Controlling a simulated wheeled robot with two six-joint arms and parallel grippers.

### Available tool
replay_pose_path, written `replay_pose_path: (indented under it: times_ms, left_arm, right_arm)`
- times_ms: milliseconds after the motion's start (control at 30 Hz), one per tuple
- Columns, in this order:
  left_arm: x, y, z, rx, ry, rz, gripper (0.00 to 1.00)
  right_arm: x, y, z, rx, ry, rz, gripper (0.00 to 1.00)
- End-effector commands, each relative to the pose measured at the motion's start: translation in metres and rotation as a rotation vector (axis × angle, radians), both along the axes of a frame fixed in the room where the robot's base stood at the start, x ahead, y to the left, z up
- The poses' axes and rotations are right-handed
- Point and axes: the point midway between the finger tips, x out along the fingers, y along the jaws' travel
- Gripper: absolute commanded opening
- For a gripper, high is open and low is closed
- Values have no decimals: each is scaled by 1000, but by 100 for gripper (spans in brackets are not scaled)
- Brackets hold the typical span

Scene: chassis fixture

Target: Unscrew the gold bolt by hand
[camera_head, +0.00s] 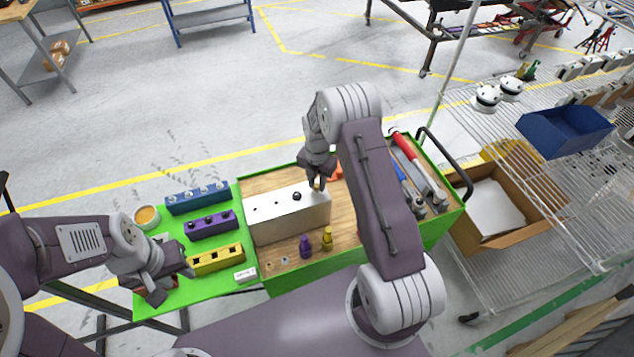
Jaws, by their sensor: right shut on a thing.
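A silver block (290,222) stands on the wooden top of the green cart, with holes and a dark bolt (297,196) in its upper face. The gold bolt (317,186) is at the right end of that face, mostly hidden by my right gripper (317,182). My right gripper points down from above and is shut on the gold bolt. I cannot tell how far the bolt sits in its hole. My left gripper (175,283) hangs at the left over the green shelf, apart from the block, with its fingers spread and nothing seen held.
Blue (198,198), purple (209,224) and yellow (216,259) holders lie left of the block. A purple piece (305,246) and a yellow piece (327,238) stand before it. A red-handled hammer (408,150) and other tools lie right, beyond my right arm.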

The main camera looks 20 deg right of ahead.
Motion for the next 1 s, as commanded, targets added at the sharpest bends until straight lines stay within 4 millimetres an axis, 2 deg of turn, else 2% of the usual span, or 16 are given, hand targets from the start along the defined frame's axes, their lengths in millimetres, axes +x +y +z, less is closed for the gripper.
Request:
replay_pose_path:
  times_ms: [800, 1000]
  left_arm:
    - [0, 0, 40, 0, 0, 0, 36]
    - [0, 0, 42, 0, 0, 0, 36]
  right_arm:
    - [0, 0, 53, -1, -1, -2, 0]
    - [0, 0, 57, 0, 0, -3, 0]
